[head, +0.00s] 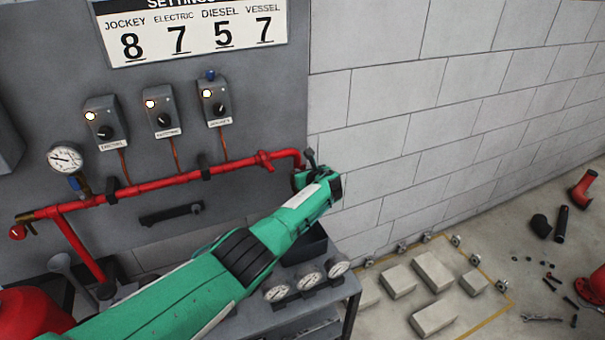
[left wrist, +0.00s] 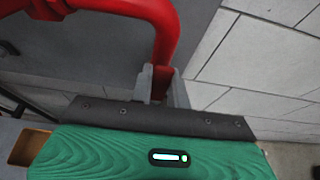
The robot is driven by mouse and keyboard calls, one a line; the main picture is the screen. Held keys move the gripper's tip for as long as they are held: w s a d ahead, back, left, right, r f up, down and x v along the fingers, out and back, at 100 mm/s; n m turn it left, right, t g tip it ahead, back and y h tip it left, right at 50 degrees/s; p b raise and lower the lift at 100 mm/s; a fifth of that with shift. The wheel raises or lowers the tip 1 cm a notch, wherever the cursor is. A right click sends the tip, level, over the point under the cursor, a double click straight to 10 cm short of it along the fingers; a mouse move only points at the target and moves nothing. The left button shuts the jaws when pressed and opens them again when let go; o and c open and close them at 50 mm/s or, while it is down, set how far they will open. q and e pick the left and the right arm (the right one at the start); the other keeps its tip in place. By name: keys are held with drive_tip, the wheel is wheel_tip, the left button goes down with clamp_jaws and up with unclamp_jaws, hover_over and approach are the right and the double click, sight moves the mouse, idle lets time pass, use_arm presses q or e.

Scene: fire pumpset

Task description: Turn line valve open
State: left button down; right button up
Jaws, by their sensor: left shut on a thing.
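A red pipe (head: 165,187) runs along the grey panel, with a red fitting (head: 265,160) near its right end and a downward bend just past it. My left gripper (head: 306,168) is at this bend. In the left wrist view the red pipe (left wrist: 165,30) curves down between the two grey fingers of my left gripper (left wrist: 162,88), which is shut on its lower section. The fingers and gripper body hide what is lower down, so I cannot make out a valve handle or its position there. My right gripper is not in view.
Three switch boxes, one of them in the middle (head: 163,112), and a pressure gauge (head: 65,157) sit on the panel. A bench with several gauges (head: 310,276) stands below my left arm. Blocks (head: 433,271) and loose red pipe parts (head: 584,188) lie on the floor at right.

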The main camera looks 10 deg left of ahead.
use_arm(q)
drive_tip(key=shift+d+f, duration=0.1)
idle(0.4)
drive_tip(key=c, duration=1.3)
unclamp_jaws()
drive_tip(key=shift+c, duration=0.2)
drive_tip(key=p+v, duration=0.1)
drive_tip(key=v, duration=1.2)
drive_tip(key=shift+s+d, duration=0.2)
drive_tip(key=shift+d, duration=0.05)
